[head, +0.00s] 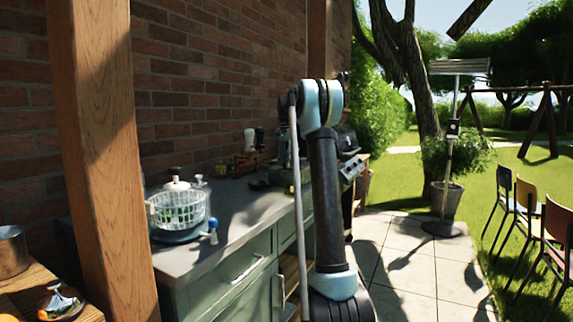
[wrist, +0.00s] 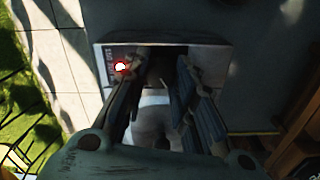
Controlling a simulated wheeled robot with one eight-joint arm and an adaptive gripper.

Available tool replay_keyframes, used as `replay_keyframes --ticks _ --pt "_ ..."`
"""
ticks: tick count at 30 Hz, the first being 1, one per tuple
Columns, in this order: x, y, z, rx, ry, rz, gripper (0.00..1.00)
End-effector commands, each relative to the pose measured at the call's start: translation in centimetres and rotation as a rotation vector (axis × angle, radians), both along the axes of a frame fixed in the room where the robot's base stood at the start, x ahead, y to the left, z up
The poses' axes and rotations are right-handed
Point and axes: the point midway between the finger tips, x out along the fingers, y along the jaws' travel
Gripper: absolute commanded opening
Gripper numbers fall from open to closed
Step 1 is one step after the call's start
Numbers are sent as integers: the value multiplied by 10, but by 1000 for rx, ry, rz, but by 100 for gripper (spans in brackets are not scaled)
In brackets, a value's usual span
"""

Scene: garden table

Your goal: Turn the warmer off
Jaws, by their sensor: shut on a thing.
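In the wrist view, a pale grey panel (wrist: 215,57) with dark lettering and a lit red lamp (wrist: 121,68) lies across my fingertips. I take it to be the warmer's front. My gripper (wrist: 163,68) reaches onto this panel just right of the lamp, with its two fingers on either side of a narrow dark gap. It is shut on a small part there, likely a control knob, mostly hidden by the fingers. In the head view, a dark appliance with a silver front panel (head: 352,168) stands at the counter's far end, partly behind my arm. My gripper is hidden there.
A grey counter (head: 240,205) with green cupboards runs along the brick wall. A wooden post (head: 103,150) rises at the left. A patio heater (head: 450,130) and chairs (head: 527,205) stand right, beyond open paving.

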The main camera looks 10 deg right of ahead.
Motion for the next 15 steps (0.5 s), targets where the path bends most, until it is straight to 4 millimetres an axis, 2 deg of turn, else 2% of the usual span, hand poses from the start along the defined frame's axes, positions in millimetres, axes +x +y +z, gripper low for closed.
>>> replay_keyframes --ticks 8,15 --pt "0 -1 0 -1 0 167 1" --pt "0 -1 0 0 0 389 1"
